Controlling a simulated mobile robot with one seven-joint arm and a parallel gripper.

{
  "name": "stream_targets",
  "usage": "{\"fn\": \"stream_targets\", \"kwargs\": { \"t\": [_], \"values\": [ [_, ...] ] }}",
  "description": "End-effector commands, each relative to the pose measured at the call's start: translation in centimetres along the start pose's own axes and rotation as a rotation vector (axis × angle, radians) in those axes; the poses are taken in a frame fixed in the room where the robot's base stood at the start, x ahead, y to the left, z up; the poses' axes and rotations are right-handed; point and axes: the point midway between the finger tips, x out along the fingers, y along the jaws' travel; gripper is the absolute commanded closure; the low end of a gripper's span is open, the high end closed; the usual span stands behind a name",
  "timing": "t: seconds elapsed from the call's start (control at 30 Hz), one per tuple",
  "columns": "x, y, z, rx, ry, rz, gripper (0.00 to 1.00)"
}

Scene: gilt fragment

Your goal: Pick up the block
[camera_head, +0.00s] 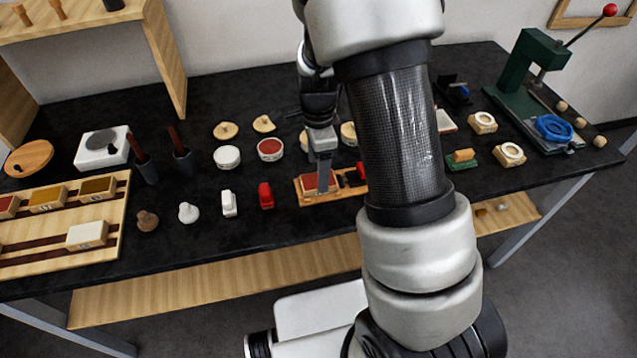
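My gripper (323,183) points down over a small wooden tray (325,197) near the middle of the table. Its fingertips are at or just above a red piece (310,181) in that tray; I cannot tell whether they touch it. The finger gap is too small to make out. Several things could be the block: a white upright block (229,204) and a red upright block (266,196) stand left of the tray, and a cream block (88,235) lies on the slotted wooden board (112,203) at the left. My arm hides part of the table right of the tray.
Two knobbed pieces (188,212) stand near the front edge. A green lever press (530,75) stands at the back right. A wooden shelf (165,55) rises at the back left. Black tabletop is clear between the small items.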

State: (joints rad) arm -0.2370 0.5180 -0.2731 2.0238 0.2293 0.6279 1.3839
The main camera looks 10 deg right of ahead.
Motion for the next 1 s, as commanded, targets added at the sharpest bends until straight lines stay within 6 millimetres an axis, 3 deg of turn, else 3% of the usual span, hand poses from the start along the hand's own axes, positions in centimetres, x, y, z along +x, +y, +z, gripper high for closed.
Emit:
{"fn": "stream_targets", "kwargs": {
  "t": [0.2, 0.5, 0.77, 1.0],
  "values": [
    [3.2, 0.3, -0.1, 0.000, 0.000, 0.002, 0.34],
    [3.5, 0.2, 0.0, -0.001, 0.000, 0.000, 0.34],
    [3.5, 0.2, 0.0, -0.001, 0.000, 0.000, 0.78],
    [3.4, 0.2, 0.0, -0.001, 0.000, 0.000, 0.80]
  ]
}}
